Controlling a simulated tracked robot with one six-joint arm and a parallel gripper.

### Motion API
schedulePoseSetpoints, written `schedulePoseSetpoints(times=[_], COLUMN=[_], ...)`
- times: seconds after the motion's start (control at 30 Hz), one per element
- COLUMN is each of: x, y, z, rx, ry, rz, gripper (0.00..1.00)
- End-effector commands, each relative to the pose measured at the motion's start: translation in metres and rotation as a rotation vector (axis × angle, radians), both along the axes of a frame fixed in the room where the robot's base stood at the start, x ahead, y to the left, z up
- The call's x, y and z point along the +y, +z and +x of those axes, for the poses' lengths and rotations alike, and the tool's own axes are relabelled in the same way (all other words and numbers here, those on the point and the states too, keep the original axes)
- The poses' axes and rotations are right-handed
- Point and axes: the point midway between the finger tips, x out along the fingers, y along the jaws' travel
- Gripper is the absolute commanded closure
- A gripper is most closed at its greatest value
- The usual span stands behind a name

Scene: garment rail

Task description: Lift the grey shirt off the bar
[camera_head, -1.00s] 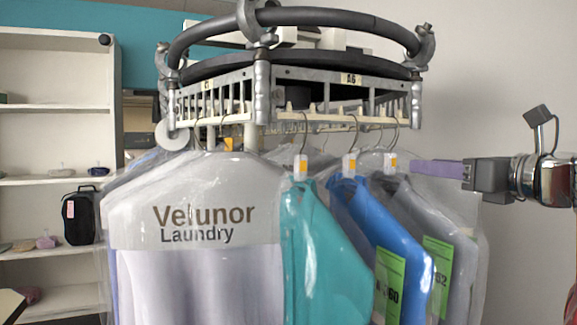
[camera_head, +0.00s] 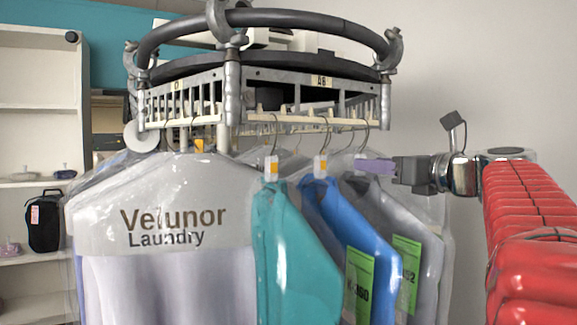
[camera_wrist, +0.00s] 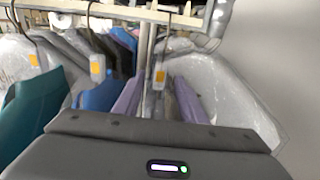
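The grey shirt (camera_head: 378,205), in clear plastic with a green label, hangs rightmost on the rail's bar (camera_head: 285,122) in the head view. Its hanger hook (camera_head: 364,133) is still over the bar. My gripper (camera_head: 372,167) reaches in from the right at the hanger's neck, just below the hook, and its purple fingers hide the hanger's tag there. In the wrist view the two purple fingers of my gripper (camera_wrist: 157,98) stand apart, with the grey shirt's hanger tag (camera_wrist: 160,74) seen just beyond the gap. Whether the neck lies fully between them is unclear.
The round black rail top (camera_head: 265,66) is above. Free room lies to the right by the bare wall (camera_head: 500,85).

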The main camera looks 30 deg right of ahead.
Motion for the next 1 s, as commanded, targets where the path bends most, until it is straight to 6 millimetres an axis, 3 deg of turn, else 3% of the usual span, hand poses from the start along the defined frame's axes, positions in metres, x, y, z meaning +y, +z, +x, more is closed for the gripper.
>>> schedulePoseSetpoints(times=[0.6,1.0], x=[0.001,0.001], y=[0.0,0.0], z=[0.043,0.053], rx=[0.0,0.0], ry=[0.001,-0.001], rz=[0.0,0.0], gripper=[0.62,0.62])
